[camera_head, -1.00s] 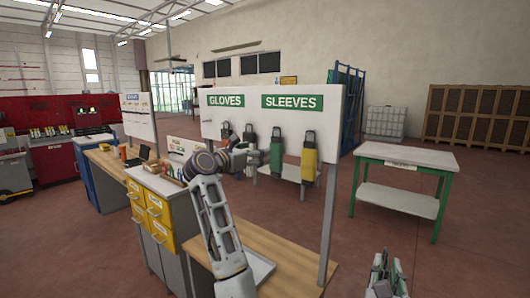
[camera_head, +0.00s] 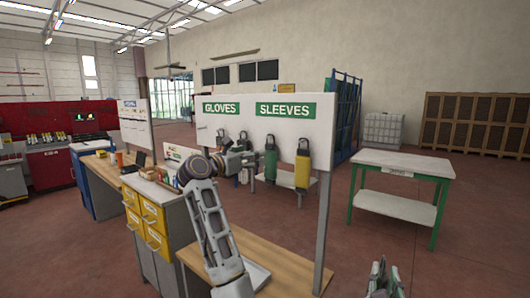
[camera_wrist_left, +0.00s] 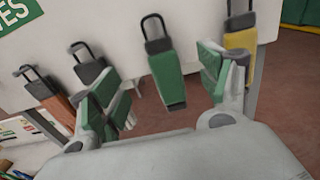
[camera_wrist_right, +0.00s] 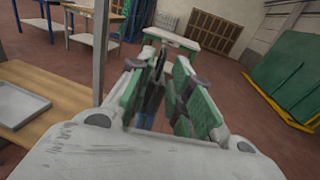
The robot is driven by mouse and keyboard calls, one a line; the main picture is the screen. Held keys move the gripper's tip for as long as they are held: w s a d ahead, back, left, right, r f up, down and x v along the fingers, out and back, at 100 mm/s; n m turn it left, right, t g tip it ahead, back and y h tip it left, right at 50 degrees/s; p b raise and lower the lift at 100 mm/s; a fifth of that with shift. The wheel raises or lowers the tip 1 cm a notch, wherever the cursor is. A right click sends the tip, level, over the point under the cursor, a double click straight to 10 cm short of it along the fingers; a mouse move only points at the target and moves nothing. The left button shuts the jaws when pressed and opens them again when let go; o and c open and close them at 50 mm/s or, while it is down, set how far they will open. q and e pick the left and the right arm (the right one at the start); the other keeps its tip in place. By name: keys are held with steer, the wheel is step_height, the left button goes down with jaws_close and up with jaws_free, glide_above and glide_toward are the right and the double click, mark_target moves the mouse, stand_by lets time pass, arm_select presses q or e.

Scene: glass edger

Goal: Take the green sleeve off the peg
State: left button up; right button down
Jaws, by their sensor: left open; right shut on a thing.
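The green sleeve (camera_head: 271,164) hangs by its dark top loop on the white board, under the SLEEVES sign. In the left wrist view the green sleeve (camera_wrist_left: 166,78) hangs upright between the spread fingers of my left gripper (camera_wrist_left: 158,88), beyond the pads and apart from them. The peg is too small to make out. In the head view the left gripper (camera_head: 250,160) is close to the sleeve's left side, partly hidden by its own wrist. My right gripper (camera_head: 383,281) is low at the front right, far from the board. The right wrist view shows its fingers (camera_wrist_right: 165,85) close together on something dark, hard to identify.
A yellow sleeve (camera_head: 302,168) hangs just right of the green one, near the board's post. A wooden bench (camera_head: 215,262) stands below the board. A green-legged table (camera_head: 405,163) stands right, with clear floor before it.

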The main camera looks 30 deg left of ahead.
mark_target(268, 147)
arm_select(q)
steer(key=shift+w+d+p, duration=0.15)
steer(key=shift+w+p, duration=0.1)
steer(key=shift+w, duration=1.55)
steer(key=shift+w+d+p, duration=0.15)
steer(key=shift+w+p, duration=0.1)
steer(key=shift+w, duration=1.5)
steer(key=shift+w+d+p, duration=0.15)
steer(key=shift+w+p, duration=0.1)
steer(key=shift+w, duration=1.55)
steer(key=c, duration=1.1)
steer(key=shift+r+p, duration=0.6)
steer(key=shift+p, duration=0.3)
steer(key=shift+s, duration=0.15)
steer(key=s+p, duration=0.2)
steer(key=s, duration=0.5)
steer(key=shift+a, duration=0.3)
steer(key=shift+s, duration=0.1)
